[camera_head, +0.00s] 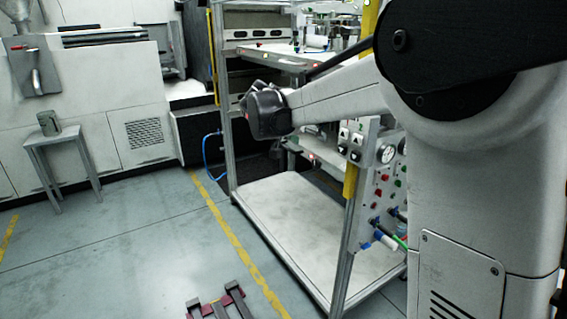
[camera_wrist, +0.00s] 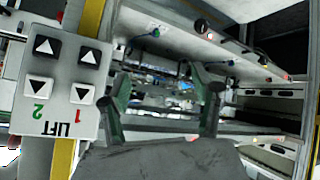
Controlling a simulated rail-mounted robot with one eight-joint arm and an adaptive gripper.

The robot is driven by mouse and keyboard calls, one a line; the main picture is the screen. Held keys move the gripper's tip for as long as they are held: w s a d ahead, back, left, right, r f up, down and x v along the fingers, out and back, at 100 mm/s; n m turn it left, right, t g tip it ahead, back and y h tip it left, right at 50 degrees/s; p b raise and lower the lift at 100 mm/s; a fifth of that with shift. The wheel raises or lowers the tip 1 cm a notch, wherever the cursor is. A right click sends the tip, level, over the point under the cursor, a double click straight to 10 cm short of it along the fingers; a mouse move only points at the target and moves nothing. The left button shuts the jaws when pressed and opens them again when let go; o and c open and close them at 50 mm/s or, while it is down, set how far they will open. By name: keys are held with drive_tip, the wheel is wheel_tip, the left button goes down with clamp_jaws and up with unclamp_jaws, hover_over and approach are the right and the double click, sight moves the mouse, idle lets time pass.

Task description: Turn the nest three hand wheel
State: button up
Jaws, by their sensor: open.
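In the wrist view my gripper (camera_wrist: 162,108) is open. Its two dark green fingers stand apart with nothing between them. They point into the machine frame, toward a cluttered, blurred interior behind a pale rail (camera_wrist: 185,37). Small round knobs or fittings sit along this rail, one with a blue-green part (camera_wrist: 155,32). I cannot tell whether any of them is the nest three hand wheel. In the head view my arm reaches left across the front of the machine (camera_head: 285,190), and its dark wrist end hides part of the interior. The fingers cannot be made out there.
A grey lift button panel (camera_wrist: 62,85) with arrow buttons stands close left of my fingers, beside a yellow post (camera_wrist: 88,30). A panel with gauges and coloured buttons (camera_head: 385,185) is on the machine's right side.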

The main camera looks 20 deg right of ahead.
drive_tip(key=w+d+f+m+h+b, duration=0.25)
drive_tip(key=w+f, duration=0.35)
drive_tip(key=w, duration=0.4)
drive_tip(key=m+g+h+b, duration=0.1)
drive_tip(key=m+h+b, duration=0.4)
drive_tip(key=m+h, duration=0.1)
approach(315, 164)
drive_tip(key=b+x, duration=0.3)
drive_tip(key=x, duration=0.7)
drive_tip(key=shift+w+d+f+b, duration=0.15)
drive_tip(key=shift+d+f+b, duration=0.05)
drive_tip(key=shift+d+b, duration=0.1)
drive_tip(key=c, duration=1.2)
drive_tip(key=shift+a+n, duration=0.1)
drive_tip(key=shift+n, duration=0.25)
